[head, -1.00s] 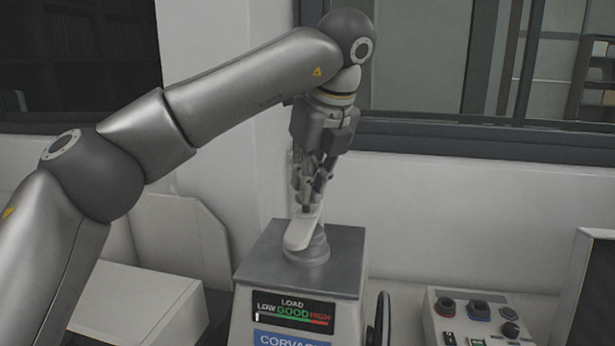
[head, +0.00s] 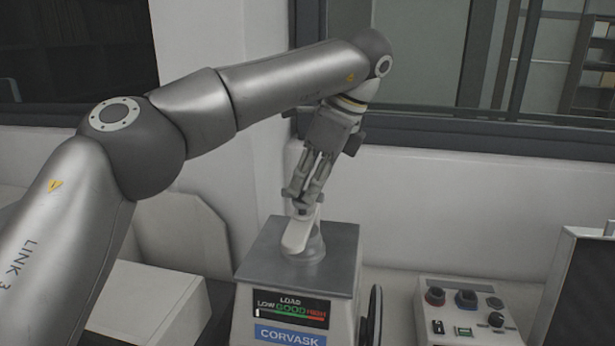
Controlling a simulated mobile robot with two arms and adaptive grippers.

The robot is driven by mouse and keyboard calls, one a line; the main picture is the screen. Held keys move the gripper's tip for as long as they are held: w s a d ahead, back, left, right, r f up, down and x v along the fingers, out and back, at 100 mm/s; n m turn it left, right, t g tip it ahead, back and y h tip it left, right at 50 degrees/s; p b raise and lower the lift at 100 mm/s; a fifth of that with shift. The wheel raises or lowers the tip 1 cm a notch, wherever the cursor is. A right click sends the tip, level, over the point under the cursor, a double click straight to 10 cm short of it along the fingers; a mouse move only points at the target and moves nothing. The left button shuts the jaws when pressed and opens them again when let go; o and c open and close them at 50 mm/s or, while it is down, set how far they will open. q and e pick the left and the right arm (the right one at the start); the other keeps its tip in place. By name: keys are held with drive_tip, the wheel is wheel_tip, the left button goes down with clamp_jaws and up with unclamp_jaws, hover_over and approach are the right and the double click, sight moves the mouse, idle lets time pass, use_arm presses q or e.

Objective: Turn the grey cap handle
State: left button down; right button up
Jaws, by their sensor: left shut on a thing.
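The grey cap handle (head: 297,236) is a pale flat lever on a round grey cap (head: 306,250) on top of the mounting press (head: 345,262). Its near end points toward the front, slightly left. My left gripper (head: 302,205) comes down from above, tilted, with its fingers shut on the far end of the handle. The exact contact is partly hidden by the fingers. The press display (head: 291,308) reads LOAD with LOW, GOOD and HIGH above a bar. My right gripper is not in view.
A control box (head: 465,309) with knobs and buttons stands right of the press, and a dark screen (head: 585,290) is at the right edge. A pale box-shaped unit (head: 150,295) is at the left. A wall and window frame (head: 480,138) lie behind.

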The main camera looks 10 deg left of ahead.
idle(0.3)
use_arm(q)
drive_tip(key=c, duration=1.5)
unclamp_jaws()
drive_tip(key=v, duration=0.4)
drive_tip(key=shift+d+r, duration=0.15)
drive_tip(key=shift+r, duration=0.2)
drive_tip(key=shift+d+r, duration=0.2)
drive_tip(key=shift+r, duration=0.6)
drive_tip(key=shift+d+r, duration=0.3)
drive_tip(key=shift+r, duration=0.1)
